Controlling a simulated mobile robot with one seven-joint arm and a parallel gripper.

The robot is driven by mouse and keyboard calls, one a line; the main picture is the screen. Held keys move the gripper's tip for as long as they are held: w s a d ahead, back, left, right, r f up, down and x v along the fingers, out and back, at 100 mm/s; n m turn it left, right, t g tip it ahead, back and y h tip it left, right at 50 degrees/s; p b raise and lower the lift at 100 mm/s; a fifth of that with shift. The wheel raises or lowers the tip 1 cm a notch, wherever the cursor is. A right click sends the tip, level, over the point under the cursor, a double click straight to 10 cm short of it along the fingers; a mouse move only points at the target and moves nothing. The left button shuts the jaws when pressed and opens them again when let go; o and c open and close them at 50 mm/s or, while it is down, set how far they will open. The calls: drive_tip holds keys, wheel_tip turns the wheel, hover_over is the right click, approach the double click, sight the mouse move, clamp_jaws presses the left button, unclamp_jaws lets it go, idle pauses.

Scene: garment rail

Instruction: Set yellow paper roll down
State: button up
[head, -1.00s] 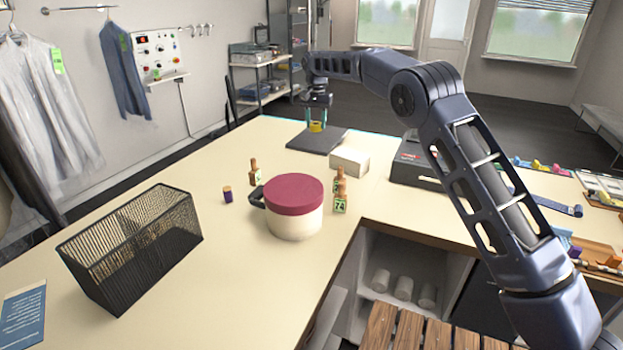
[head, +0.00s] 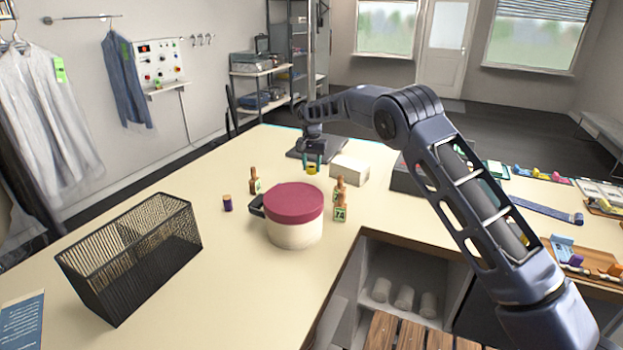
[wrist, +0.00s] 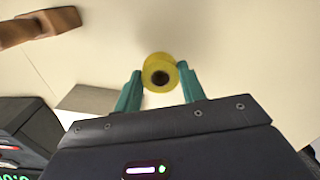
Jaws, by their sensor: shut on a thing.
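The yellow paper roll (head: 312,170) is small and sits between the teal fingers of my gripper (head: 313,162), near the far part of the cream counter (head: 200,260). The wrist view shows the roll (wrist: 160,72) with a dark hole in its middle, held at the tips of my gripper's fingers (wrist: 159,80). My gripper is shut on it. I cannot tell whether the roll touches the counter or hangs just above it.
Nearer are wooden-handled stamps (head: 254,182), a red-lidded pot (head: 294,215) and a black wire basket (head: 130,255).

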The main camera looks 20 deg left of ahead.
sight(312, 167)
drive_tip(key=shift+f, duration=2.85)
drive_tip(key=shift+f, duration=0.1)
drive_tip(key=o, duration=1)
drive_tip(key=shift+c, duration=0.2)
wheel_tip(312, 167, up, 12)
drive_tip(key=shift+r, duration=0.1)
